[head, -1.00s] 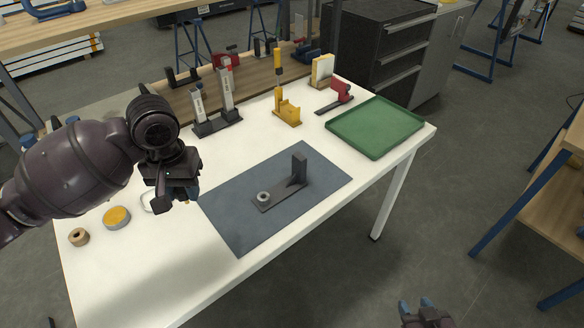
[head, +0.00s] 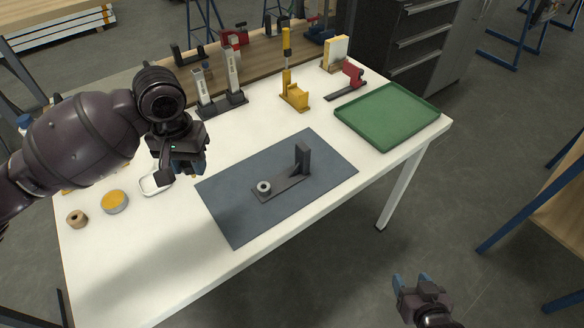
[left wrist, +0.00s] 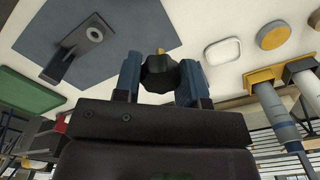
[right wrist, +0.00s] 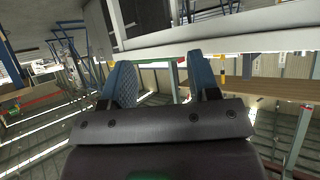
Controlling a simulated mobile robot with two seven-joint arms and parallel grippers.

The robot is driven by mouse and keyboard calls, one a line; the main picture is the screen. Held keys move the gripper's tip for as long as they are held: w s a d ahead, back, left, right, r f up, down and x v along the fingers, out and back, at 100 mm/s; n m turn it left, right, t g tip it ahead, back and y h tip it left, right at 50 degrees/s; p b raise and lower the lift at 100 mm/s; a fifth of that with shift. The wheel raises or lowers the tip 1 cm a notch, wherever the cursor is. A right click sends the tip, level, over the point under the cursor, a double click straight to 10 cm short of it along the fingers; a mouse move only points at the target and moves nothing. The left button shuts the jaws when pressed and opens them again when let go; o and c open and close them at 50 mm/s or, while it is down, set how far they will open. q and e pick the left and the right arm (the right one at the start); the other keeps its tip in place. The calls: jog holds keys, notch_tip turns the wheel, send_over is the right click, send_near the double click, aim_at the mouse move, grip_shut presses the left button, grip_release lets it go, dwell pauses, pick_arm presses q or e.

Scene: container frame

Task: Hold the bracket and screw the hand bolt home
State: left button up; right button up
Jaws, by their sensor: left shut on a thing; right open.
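The dark grey bracket (head: 284,187) lies on the blue-grey mat (head: 235,212), with an upright block at its right end and a pale round collar (head: 264,187) at its left end. The bracket also shows in the left wrist view (left wrist: 72,52). My left gripper (head: 180,172) is above the table, left of the mat. In the left wrist view it is shut on the black-headed hand bolt (left wrist: 158,76), whose brass-coloured tip shows beyond. The head view hides the bolt's head. My right gripper (head: 411,281) is open and empty, low in front of the table.
A green tray (head: 388,145) stands at the table's right end. A yellow-topped tin (head: 114,202), a cork-coloured roll (head: 77,219) and a white-rimmed dish (head: 155,184) lie at the left.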

jog(key=w+a+m+t+y, duration=0.1)
jog(key=w+a+m+y, duration=0.2)
jog(key=w+a+m, duration=0.25)
jog(key=m+t+y+b, duration=0.25)
jog(key=m+y, duration=0.45)
jog(key=m, duration=1.5)
send_near(308, 161)
jog(key=shift+d+g+b, duration=0.1)
jog(key=shift+g+b, duration=0.2)
jog(key=shift+g, duration=0.05)
pick_arm(q)
jog(key=w+d+f+m, duration=0.3)
jog(key=d+m, duration=0.3)
jog(key=m, duration=0.4)
jog(key=w+d+f+m, duration=0.3)
jog(key=d+m, duration=0.4)
jog(key=m, duration=0.4)
jog(key=shift+w, duration=0.5)
pick_arm(e)
jog(key=shift+w+a+r+m, duration=0.25)
jog(key=shift+w+m, duration=0.1)
jog(key=shift+m, duration=0.3)
pick_arm(q)
jog(key=shift+f, duration=0.1)
pick_arm(e)
jog(key=shift+w, duration=0.1)
jog(key=x, duration=1.1)
jog(key=shift+w+a+r, duration=0.1)
jog(key=shift+w+a, duration=0.15)
jog(key=shift+a, duration=0.1)
